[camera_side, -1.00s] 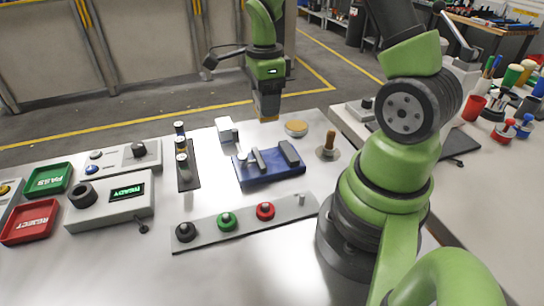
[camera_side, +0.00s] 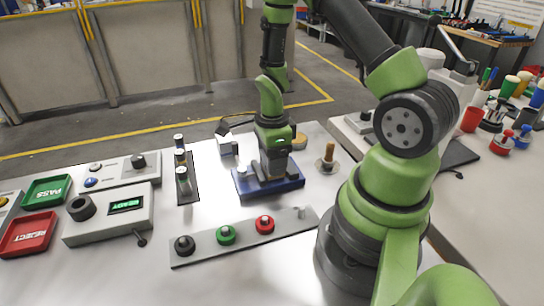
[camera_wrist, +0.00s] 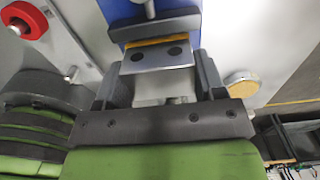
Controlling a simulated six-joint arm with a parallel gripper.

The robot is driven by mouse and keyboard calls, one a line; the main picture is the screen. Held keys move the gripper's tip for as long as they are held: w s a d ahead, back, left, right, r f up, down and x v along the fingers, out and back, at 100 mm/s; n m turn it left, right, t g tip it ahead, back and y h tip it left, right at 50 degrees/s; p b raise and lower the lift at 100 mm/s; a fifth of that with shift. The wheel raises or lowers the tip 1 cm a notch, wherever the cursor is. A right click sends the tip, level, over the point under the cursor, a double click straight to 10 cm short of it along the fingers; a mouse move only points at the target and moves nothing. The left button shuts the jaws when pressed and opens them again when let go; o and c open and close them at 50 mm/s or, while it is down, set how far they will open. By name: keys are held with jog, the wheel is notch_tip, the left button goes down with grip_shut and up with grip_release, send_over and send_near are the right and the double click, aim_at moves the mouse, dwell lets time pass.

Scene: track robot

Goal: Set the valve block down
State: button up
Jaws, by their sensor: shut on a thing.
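The valve block (camera_wrist: 157,56) is a silvery block with two dark holes and an orange strip along one edge. In the wrist view it sits between the two fingers of my gripper (camera_wrist: 163,72), which is shut on it. In the side view my gripper (camera_side: 273,174) points down at the blue fixture (camera_side: 242,186), over its middle. The fixture also shows in the wrist view (camera_wrist: 118,10), with a metal plunger and dark pad close to the block. My gripper mostly hides the block in the side view; I cannot tell whether it touches the fixture.
A panel with black, green and red (camera_side: 265,223) knobs lies in front. A brass-coloured post (camera_side: 328,160) stands to the right. A white block (camera_side: 228,145) and a rack of small cylinders (camera_side: 182,176) are on the left. PASS (camera_side: 46,190) and REJECT (camera_side: 28,233) trays lie far left.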

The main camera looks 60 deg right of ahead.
jog(key=shift+f, duration=0.15)
jog(key=o, duration=1.1)
jog(key=s+a+r+n+t, duration=0.1)
jog(key=a+r+n+t, duration=0.3)
jog(key=r, duration=0.7)
jog(key=s+a+r+n+g, duration=0.1)
jog(key=a+r+n, duration=0.1)
jog(key=r+n, duration=0.65)
jog(key=s+a+r+n+t+y, duration=0.2)
jog(key=s+a+r+n+t, duration=0.2)
jog(key=n, duration=0.6)
jog(key=s+a+r, duration=0.2)
jog(key=s+r, duration=0.1)
jog(key=shift+a+r, duration=0.3)
jog(key=shift+r, duration=0.05)
jog(key=shift+n, duration=0.25)
